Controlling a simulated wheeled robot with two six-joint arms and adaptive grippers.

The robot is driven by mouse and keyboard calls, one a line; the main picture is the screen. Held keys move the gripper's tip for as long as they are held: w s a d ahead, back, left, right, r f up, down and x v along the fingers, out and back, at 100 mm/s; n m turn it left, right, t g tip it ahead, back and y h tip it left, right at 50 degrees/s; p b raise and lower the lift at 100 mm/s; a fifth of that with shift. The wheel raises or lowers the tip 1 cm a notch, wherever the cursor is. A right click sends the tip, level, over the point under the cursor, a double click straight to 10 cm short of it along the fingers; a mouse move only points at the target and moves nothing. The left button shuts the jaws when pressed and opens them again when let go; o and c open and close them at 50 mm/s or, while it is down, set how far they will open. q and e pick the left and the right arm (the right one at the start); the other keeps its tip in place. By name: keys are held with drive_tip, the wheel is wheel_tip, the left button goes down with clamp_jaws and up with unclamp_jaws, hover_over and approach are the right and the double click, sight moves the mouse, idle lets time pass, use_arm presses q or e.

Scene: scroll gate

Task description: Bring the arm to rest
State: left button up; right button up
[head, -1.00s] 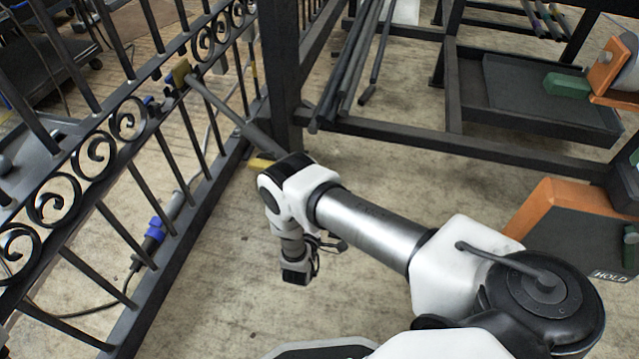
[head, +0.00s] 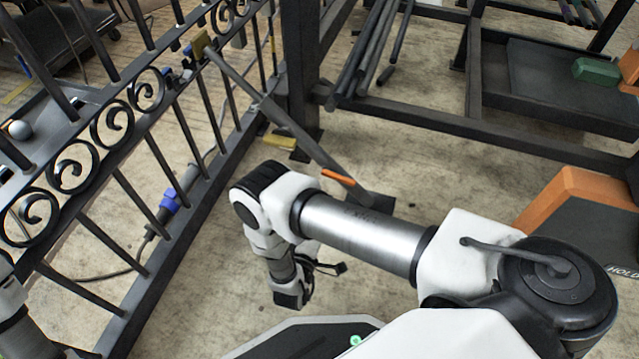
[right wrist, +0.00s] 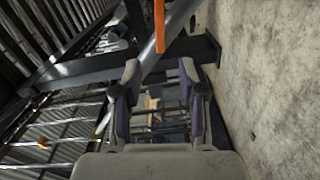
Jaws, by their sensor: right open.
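My right arm (head: 360,235) reaches in from the right in the head view, its wrist (head: 285,275) bent down over the bare floor. The wrist is clear of the gate, and its fingers cannot be made out there. In the right wrist view my right gripper (right wrist: 160,85) is open, its two fingers apart with nothing held between them. A grey brace bar with an orange band (right wrist: 159,25) shows just beyond the fingers. My left gripper is out of view; only part of my left arm shows at the lower left edge of the head view.
The black scroll gate (head: 110,130) runs along the left. The brace bar (head: 270,110) slopes from it to a foot behind my right arm. A dark rack with rods (head: 375,50) stands behind. An orange-edged HOLD panel (head: 560,200) is at the right.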

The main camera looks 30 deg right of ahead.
drive_tip(key=shift+r, duration=0.1)
drive_tip(key=w+d+r+g+y+p, duration=0.1)
drive_tip(key=w+d+r+y+p, duration=0.1)
drive_tip(key=d+r+p, duration=0.4)
drive_tip(key=w+d+r+y+p, duration=0.1)
drive_tip(key=w+d+r+p, duration=0.2)
drive_tip(key=r, duration=0.6)
drive_tip(key=s+a+f+m+g+y, duration=0.2)
drive_tip(key=s+a+g+y, duration=0.15)
drive_tip(key=s, duration=0.45)
drive_tip(key=s+a+f+m+g+y, duration=0.1)
drive_tip(key=s+a+m+g+y, duration=0.2)
drive_tip(key=s, duration=0.6)
drive_tip(key=s+a+f+g+y, duration=0.2)
drive_tip(key=s+a+g+y, duration=0.15)
drive_tip(key=s, duration=0.45)
wheel_tip(320, 180, up, 38)
drive_tip(key=m+p, duration=0.1)
drive_tip(key=p, duration=3.7)
drive_tip(key=shift+s+d+r+m+g+y, duration=0.15)
drive_tip(key=shift+s+m+g+y, duration=0.15)
drive_tip(key=shift+s+g, duration=0.1)
